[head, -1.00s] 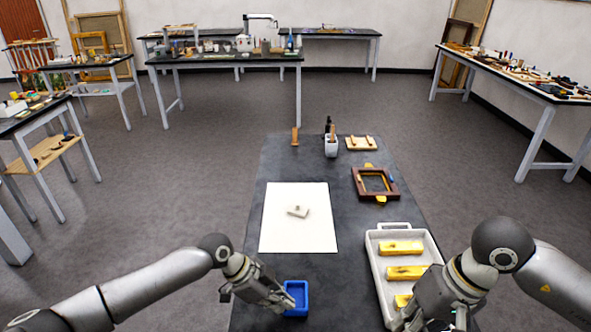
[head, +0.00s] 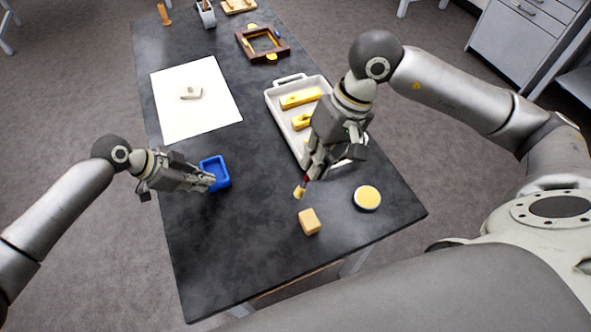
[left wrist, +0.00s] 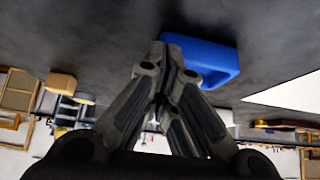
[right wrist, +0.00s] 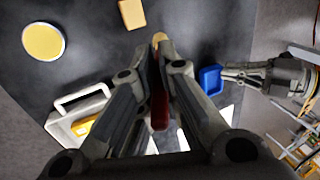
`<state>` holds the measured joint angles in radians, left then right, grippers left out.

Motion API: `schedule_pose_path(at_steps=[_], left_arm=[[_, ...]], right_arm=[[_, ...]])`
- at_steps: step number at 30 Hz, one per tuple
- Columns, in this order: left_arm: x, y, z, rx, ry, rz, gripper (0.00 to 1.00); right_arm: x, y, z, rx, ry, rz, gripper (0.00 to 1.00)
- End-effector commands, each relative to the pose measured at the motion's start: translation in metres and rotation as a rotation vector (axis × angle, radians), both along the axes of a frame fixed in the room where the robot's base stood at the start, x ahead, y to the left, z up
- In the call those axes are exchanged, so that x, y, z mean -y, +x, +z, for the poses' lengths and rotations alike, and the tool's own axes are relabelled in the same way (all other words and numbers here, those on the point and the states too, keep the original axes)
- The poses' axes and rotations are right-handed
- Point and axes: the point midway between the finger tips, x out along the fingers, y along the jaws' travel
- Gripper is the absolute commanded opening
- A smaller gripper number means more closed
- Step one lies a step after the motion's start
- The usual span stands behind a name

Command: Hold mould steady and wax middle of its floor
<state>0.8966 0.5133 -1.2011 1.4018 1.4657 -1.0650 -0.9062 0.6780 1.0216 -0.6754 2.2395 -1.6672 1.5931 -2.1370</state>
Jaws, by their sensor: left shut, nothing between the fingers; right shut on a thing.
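The blue mould (head: 222,183), a small open box, sits on the dark table. It also shows in the left wrist view (left wrist: 208,58). My left gripper (head: 209,182) is shut and empty, its fingertips at the mould's left side; I cannot tell whether they touch it. My right gripper (head: 308,176) is shut on a short brush with a red handle (right wrist: 158,106) and a pale yellow head (head: 299,193). The brush points down, to the right of the mould and apart from it. A round tin of yellow wax (head: 367,197) stands near the table's right edge.
A tan block (head: 310,222) lies near the front edge. A white tray (head: 272,97) with yellow pieces lies behind my right gripper. A white sheet (head: 190,120) bears a small pale piece. A brown frame (head: 245,48) lies farther back. The table's front left is clear.

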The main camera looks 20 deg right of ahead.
Motion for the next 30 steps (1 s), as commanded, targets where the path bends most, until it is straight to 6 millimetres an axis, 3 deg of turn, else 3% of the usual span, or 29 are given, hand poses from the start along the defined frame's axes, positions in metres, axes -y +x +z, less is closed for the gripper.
schedule_pose_path(at_steps=[10, 15, 20, 30], left_arm=[[-0.001, -0.003, -0.005, -0.008, 0.007, -0.002, 0.0], [-0.001, -0.003, -0.005, -0.008, 0.007, -0.002, 0.0], [-0.001, -0.003, -0.005, -0.008, 0.007, -0.002, 0.0], [-0.001, -0.003, -0.005, -0.007, 0.007, -0.001, 0.0]], right_arm=[[-0.001, 0.001, -0.001, 0.0, 0.0, 0.0, 0.0], [-0.013, 0.015, -0.002, 0.004, -0.018, -0.004, 0.0], [-0.042, 0.046, -0.005, 0.005, -0.068, -0.008, 0.0], [-0.127, 0.115, -0.007, 0.006, -0.217, 0.006, 0.0]])
